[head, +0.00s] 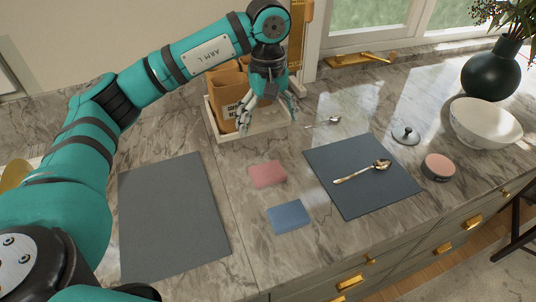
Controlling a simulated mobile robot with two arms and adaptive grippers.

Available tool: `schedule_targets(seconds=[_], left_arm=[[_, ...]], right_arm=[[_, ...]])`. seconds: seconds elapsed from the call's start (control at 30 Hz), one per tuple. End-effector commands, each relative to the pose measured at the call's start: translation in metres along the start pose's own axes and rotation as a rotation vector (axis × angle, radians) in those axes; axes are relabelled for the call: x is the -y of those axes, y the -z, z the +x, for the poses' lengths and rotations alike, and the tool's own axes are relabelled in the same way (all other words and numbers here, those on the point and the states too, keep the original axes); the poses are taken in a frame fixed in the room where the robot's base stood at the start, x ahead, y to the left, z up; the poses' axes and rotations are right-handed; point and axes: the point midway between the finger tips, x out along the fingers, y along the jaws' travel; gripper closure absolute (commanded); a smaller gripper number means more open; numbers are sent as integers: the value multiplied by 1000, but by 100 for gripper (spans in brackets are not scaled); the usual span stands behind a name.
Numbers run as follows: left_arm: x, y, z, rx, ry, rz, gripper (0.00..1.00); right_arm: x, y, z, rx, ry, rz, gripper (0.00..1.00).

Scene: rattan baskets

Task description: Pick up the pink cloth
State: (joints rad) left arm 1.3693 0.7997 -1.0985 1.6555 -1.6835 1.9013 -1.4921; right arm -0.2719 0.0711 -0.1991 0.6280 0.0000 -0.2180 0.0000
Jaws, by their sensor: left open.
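The pink cloth (268,174) lies flat on the marble counter, between two dark grey mats and just behind a blue cloth (289,217). My left gripper (268,117) is above the counter behind the pink cloth, in front of the tray with brown bags. Its fingers point down and are spread open, with nothing visible between them. It is apart from the cloth. My right gripper does not show.
A white tray (213,126) with brown bags stands close behind my left gripper. A spoon (362,172) lies on the right mat (347,200); another spoon (322,122) lies behind it. A lid, pink-topped tin, white bowl (487,126) and dark vase stand right. The left mat (172,215) is bare.

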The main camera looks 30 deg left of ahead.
Motion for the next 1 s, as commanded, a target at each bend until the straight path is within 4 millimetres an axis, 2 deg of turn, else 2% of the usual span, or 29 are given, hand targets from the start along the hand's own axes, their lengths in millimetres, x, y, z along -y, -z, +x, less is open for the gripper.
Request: schedule_targets(seconds=[0.17,0.3,0.4,0.6,0.77,0.87,1.0], left_arm=[[3,1,24,-7,11,4,0],[3,1,55,-4,12,3,0],[3,1,76,-4,10,3,0],[2,2,109,-4,6,2,0],[2,2,119,-6,4,4,0],[2,4,128,-3,7,1,0],[2,8,148,-4,8,1,0]], right_arm=[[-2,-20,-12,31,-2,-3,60],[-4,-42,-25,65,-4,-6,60],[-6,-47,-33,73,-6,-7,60],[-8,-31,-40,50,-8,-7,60],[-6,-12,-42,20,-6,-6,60],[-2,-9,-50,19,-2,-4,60],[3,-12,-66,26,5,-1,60]])
